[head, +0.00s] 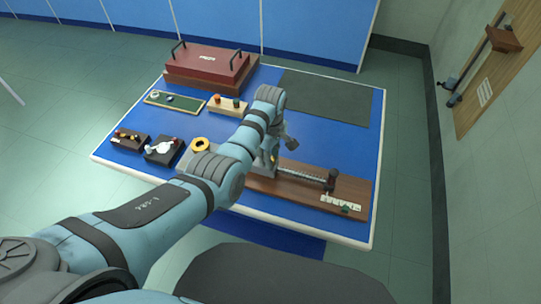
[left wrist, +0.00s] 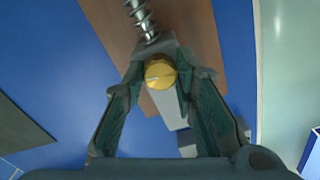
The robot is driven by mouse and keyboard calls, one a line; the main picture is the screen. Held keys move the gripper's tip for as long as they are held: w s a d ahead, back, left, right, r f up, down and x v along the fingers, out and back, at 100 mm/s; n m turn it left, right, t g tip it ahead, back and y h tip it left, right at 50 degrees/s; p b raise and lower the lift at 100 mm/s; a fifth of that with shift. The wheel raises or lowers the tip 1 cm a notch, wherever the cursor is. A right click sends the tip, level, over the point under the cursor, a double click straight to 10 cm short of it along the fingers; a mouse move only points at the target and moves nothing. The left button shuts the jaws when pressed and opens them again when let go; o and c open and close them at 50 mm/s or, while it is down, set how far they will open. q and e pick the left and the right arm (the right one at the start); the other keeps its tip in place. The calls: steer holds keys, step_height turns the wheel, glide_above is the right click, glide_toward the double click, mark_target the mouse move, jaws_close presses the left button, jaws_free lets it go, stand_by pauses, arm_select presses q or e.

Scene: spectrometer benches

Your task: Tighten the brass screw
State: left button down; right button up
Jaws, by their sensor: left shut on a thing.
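The brass screw (left wrist: 160,74) shows its round, slotted yellow head in the left wrist view. My left gripper (left wrist: 160,85) is shut on it, with one finger on each side of the head. In the head view my left gripper (head: 271,158) is over the left part of a brown wooden board (head: 350,190), partly covered by my own arm. A coil spring on a rod (head: 303,174) runs along the board to the right of the gripper; the spring also shows in the left wrist view (left wrist: 141,18). My right gripper is not in view.
The blue table (head: 335,145) also holds a dark red box (head: 207,65) with handles, a dark mat (head: 325,97), a green tray (head: 175,102), a yellow ring (head: 200,145) and small blocks with parts. The table is clear between the mat and the board.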

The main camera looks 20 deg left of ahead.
arm_select(q)
steer(key=shift+m, duration=0.3)
steer(key=m+p, duration=0.2)
steer(key=m, duration=0.1)
steer(key=shift+r+m, duration=0.15)
steer(key=shift+m, duration=0.15)
steer(key=m+p, duration=0.1)
steer(key=m, duration=0.4)
steer(key=shift+m, duration=0.3)
steer(key=m, duration=0.6)
steer(key=shift+p, duration=0.4)
steer(key=m, duration=0.6)
steer(key=c, duration=1.3)
jaws_free()
